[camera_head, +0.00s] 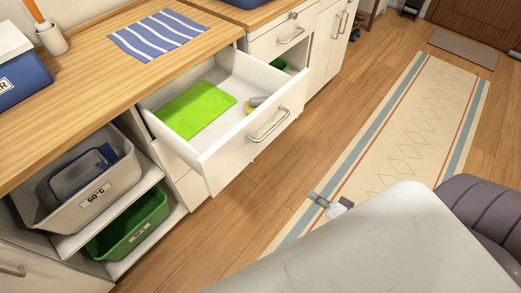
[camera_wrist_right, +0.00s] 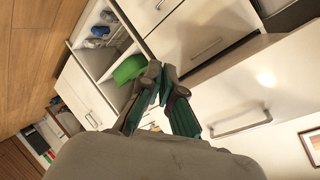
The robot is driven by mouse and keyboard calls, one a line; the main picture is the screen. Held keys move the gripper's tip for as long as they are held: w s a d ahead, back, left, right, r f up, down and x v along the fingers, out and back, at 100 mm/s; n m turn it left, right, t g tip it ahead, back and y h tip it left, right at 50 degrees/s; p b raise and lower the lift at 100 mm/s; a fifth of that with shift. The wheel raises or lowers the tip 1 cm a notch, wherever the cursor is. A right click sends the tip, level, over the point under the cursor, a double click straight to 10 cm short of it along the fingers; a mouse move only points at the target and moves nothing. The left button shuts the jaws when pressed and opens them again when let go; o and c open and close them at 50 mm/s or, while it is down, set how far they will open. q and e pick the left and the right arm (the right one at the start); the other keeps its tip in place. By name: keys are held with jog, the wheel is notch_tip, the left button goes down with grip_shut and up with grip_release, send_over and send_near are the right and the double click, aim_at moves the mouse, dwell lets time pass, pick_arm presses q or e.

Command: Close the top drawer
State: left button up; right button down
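The top drawer (camera_head: 228,157) is pulled well out of the wooden-topped cabinet in the head view. It has a white front and a metal bar handle (camera_head: 268,125). A bright green flat item (camera_head: 197,110) and a small yellow-and-grey object (camera_head: 256,103) lie inside. My right gripper (camera_head: 318,199) is out in front of the drawer, over the floor and apart from the handle. In the right wrist view, its fingertips (camera_wrist_right: 161,75) come together with nothing seen between them. A nearby white front with a bar handle (camera_wrist_right: 240,122) there appears to be this drawer. My left gripper is out of view.
A grey bin (camera_head: 85,195) and a green bin (camera_head: 130,222) stand on open shelves left of the drawer. A striped cloth (camera_head: 157,35) and blue box (camera_head: 20,75) lie on the worktop (camera_head: 95,80). A runner rug (camera_head: 405,125) covers the open floor at right.

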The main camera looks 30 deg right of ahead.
jog(key=w+a+r+m+t+y+b, duration=0.1)
jog(key=a+r+m+t+y, duration=0.15)
jog(key=r, duration=0.55)
jog(key=w+a+r+m+t+y, duration=0.1)
jog(key=a+r+m+y, duration=0.2)
jog(key=r, duration=0.5)
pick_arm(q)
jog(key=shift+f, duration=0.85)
pick_arm(e)
jog(key=shift+n+h, duration=0.25)
jog(key=shift+h, duration=0.4)
jog(key=x, duration=1.4)
jog(key=shift+a+f, duration=0.2)
jog(key=shift+a, duration=0.2)
